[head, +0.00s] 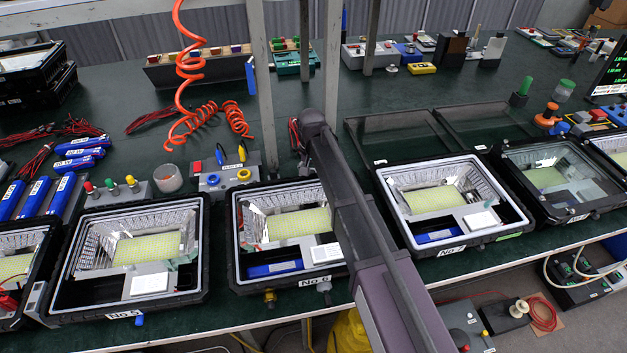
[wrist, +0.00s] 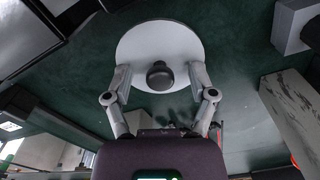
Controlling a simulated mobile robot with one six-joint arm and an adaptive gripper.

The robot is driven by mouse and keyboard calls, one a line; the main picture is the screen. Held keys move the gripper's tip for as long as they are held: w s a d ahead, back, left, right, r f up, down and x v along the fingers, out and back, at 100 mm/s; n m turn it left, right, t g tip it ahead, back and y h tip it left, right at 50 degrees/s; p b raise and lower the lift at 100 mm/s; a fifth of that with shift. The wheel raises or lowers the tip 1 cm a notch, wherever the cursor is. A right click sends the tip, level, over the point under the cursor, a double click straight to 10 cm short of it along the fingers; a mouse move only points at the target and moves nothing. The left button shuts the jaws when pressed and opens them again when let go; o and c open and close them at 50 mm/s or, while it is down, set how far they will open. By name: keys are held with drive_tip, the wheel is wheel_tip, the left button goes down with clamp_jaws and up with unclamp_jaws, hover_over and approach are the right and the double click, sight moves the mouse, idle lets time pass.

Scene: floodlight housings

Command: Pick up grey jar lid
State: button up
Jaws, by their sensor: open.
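The grey jar lid (wrist: 150,38) is a pale round disc with a dark knob (wrist: 159,76) at its middle. It lies on the dark green bench top in the wrist view. My gripper (wrist: 160,83) is open, with one finger on each side of the knob and nothing clamped. The fingers overlap the lid's near part in the picture; I cannot tell whether they touch it. In the head view my arm reaches over the bench, and it hides the gripper and the lid.
Floodlight housings, such as No.6 (head: 290,229) and No.5 (head: 131,258), line the bench's front edge. A clear jar (head: 167,178) stands at left. A grey post (head: 263,90) rises left of my arm. In the wrist view a pale block (wrist: 288,108) stands at right.

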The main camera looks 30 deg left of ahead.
idle(0.5)
clamp_jaws()
